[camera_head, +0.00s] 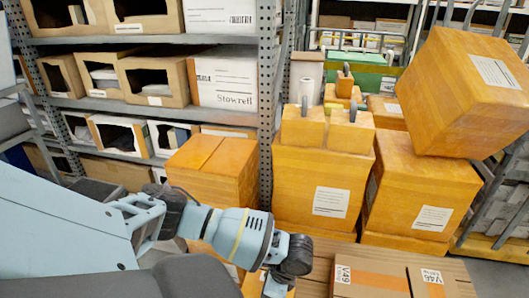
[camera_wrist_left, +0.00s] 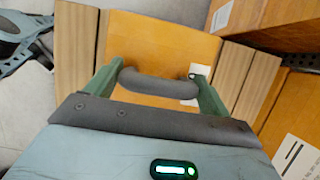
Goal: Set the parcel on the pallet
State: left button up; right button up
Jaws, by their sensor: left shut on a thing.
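The parcel (camera_wrist_left: 155,48) is an orange-brown box with a dark arched handle and a white label, seen from above in the left wrist view. My left gripper (camera_wrist_left: 155,88) is shut on its handle, a green finger at each end. Part of the parcel (camera_head: 252,286) shows at the bottom of the head view, below my left wrist. The pallet's wooden slats (camera_wrist_left: 76,60) show on both sides of the parcel, and some slats (camera_head: 322,254) show in the head view. I cannot tell whether the parcel touches the slats. My right gripper is out of view.
Flat cardboard boxes marked V49 (camera_head: 370,281) and V46 (camera_head: 434,284) lie right of my gripper. Large orange boxes (camera_head: 318,190) stand behind, and one tilted box (camera_head: 455,100) sits high at right. A metal rack with bins (camera_head: 150,82) stands at left.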

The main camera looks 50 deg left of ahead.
pick_arm(q)
notch_tip(320, 180, down, 3)
jog(key=shift+a+f+b, duration=0.1)
jog(key=shift+f+b, duration=0.05)
jog(key=shift+b, duration=0.2)
jog(key=o, duration=2)
jog(key=shift+s+f, duration=0.1)
jog(key=shift+s, duration=0.05)
jog(key=shift+c, duration=0.2)
jog(key=p+v, duration=0.2)
jog(key=v, duration=1)
